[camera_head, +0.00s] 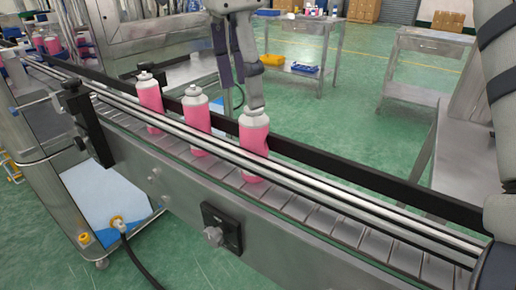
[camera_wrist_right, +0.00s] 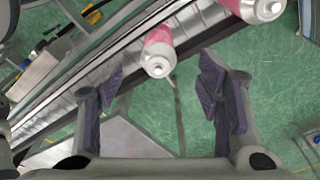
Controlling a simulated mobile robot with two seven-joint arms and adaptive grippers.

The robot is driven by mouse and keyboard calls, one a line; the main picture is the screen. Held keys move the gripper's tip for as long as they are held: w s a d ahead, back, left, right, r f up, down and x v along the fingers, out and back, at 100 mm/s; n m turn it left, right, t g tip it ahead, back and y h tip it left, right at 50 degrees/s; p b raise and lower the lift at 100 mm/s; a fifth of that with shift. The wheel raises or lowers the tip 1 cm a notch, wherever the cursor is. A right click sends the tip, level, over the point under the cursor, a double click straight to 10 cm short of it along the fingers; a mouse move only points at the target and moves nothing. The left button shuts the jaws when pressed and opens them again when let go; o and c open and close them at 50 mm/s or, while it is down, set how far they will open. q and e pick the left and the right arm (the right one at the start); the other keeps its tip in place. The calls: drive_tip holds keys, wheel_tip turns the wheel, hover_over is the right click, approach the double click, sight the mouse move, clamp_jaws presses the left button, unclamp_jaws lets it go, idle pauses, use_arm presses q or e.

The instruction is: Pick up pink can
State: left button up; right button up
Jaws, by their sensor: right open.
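Three pink cans with silver-white tops stand upright in a row on the conveyor in the head view: the left can (camera_head: 150,100), the middle can (camera_head: 197,128) and the right can (camera_head: 253,150). My right gripper (camera_head: 240,92) hangs above and behind the row, its fingers pointing down, one fingertip close to the top of the right can. In the right wrist view, my right gripper (camera_wrist_right: 160,78) is open with purple pads apart. One pink can (camera_wrist_right: 158,50) shows beyond the gap between its fingers, and another can (camera_wrist_right: 262,10) is at the top right. My left gripper is not in view.
Behind are metal tables (camera_head: 300,45) with yellow and blue trays. The conveyor right of the cans is clear.

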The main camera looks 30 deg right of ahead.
sight(254, 124)
drive_tip(key=f, duration=0.3)
drive_tip(key=d+f, duration=0.1)
drive_tip(key=f, duration=0.3)
drive_tip(key=shift+s+d+f, duration=0.1)
drive_tip(key=shift+s+d, duration=0.1)
drive_tip(key=c, duration=1.2)
